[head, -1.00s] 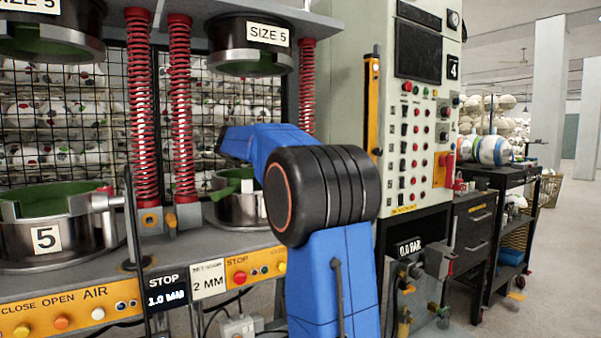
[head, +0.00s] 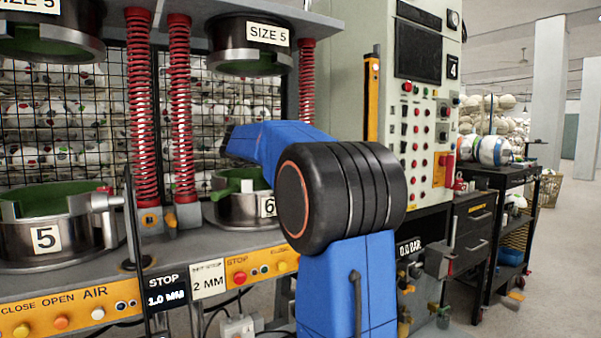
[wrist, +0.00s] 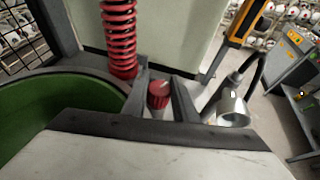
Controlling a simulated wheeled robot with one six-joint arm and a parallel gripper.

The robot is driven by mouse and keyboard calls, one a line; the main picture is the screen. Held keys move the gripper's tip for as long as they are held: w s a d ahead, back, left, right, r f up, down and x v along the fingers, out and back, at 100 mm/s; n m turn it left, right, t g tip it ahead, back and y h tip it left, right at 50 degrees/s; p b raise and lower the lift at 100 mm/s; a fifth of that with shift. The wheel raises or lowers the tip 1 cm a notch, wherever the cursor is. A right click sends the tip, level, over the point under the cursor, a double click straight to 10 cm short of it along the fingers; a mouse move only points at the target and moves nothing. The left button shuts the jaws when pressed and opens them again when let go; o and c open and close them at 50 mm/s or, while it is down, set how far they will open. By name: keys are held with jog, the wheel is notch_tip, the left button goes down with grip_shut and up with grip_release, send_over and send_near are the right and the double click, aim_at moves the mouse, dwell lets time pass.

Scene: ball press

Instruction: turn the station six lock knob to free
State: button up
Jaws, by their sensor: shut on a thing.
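In the wrist view a red knob (wrist: 158,88) with a round top stands between the two dark fingers of my gripper (wrist: 161,80). The gripper is shut on the knob, one finger on each side. The knob's lower part is out of clear sight, and I cannot read any lock or free mark. The station six mould (head: 235,209), metal with a green lining and a "6" label, sits on the bench in the head view. Its green inside (wrist: 55,112) shows at left in the wrist view. In the head view my blue arm hides the gripper and the knob.
A red spring (wrist: 119,38) rises just beyond the knob. A metal cylinder with a dark hose (wrist: 233,108) stands to its right. The station five mould (head: 60,235) is at left in the head view. A control cabinet (head: 430,130) stands behind my arm.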

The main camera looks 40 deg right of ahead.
jog(key=n+t, duration=0.3)
jog(key=t, duration=0.1)
jog(key=shift+n, duration=0.3)
jog(key=shift+n+t+y, duration=0.5)
jog(key=shift+n+t, duration=0.3)
jog(key=shift+t, duration=0.2)
jog(key=o, duration=1.1)
jog(key=shift+w+a, duration=0.1)
jog(key=shift+w, duration=0.05)
